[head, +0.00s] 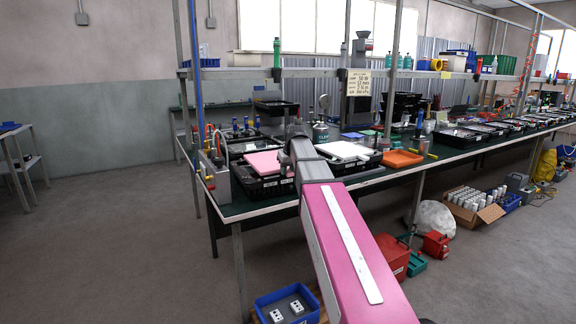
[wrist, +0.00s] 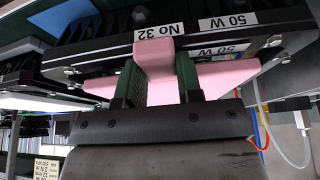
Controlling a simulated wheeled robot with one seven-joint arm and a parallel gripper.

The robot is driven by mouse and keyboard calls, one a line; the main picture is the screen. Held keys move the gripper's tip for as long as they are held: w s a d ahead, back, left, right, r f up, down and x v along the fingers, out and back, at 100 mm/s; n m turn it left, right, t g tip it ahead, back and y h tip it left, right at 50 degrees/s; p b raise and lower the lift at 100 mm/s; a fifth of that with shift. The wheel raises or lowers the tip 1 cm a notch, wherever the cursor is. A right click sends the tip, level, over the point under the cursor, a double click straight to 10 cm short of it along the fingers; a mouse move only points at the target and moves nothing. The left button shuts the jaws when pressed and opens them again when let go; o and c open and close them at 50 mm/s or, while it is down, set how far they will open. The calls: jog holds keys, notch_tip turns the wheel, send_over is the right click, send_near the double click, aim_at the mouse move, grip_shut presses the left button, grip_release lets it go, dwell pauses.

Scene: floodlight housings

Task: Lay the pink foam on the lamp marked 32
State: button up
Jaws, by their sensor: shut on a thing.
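The pink foam (head: 265,162) shows in the head view as a flat pink sheet over a black lamp housing (head: 262,186) near the left end of the bench. In the wrist view my gripper (wrist: 162,88) is shut on the pink foam's raised tab (wrist: 154,60), with a finger on each side. The foam spreads out to both sides of the fingers. The lamp marked No 32 (wrist: 110,55) is right by the foam, its label (wrist: 160,31) just beyond the tab. I cannot tell whether the foam touches the lamp. In the head view my arm hides the gripper.
Another black housing with a white sheet (head: 343,151) stands to the right of my arm. An orange tray (head: 402,158) lies further right. A grey box (head: 216,180) with upright parts stands at the bench's left end. A shelf (head: 330,73) runs above the bench.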

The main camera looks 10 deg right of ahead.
jog(key=shift+f, duration=0.4)
jog(key=o, duration=1)
jog(key=a+v, duration=0.1)
jog(key=v, duration=0.9)
jog(key=s+f+m+g, duration=0.1)
jog(key=s+f, duration=0.4)
jog(key=f, duration=0.6)
jog(key=s+f+g, duration=0.1)
jog(key=s+f, duration=0.3)
jog(key=f, duration=0.7)
jog(key=s+a+f+m+g+h, duration=0.1)
jog(key=s+a+f+g, duration=0.1)
jog(key=s+f, duration=1.4)
notch_tip(320, 180, down, 3)
jog(key=shift+s+f+m, duration=0.2)
jog(key=shift+s+m, duration=0.1)
jog(key=shift+m, duration=0.1)
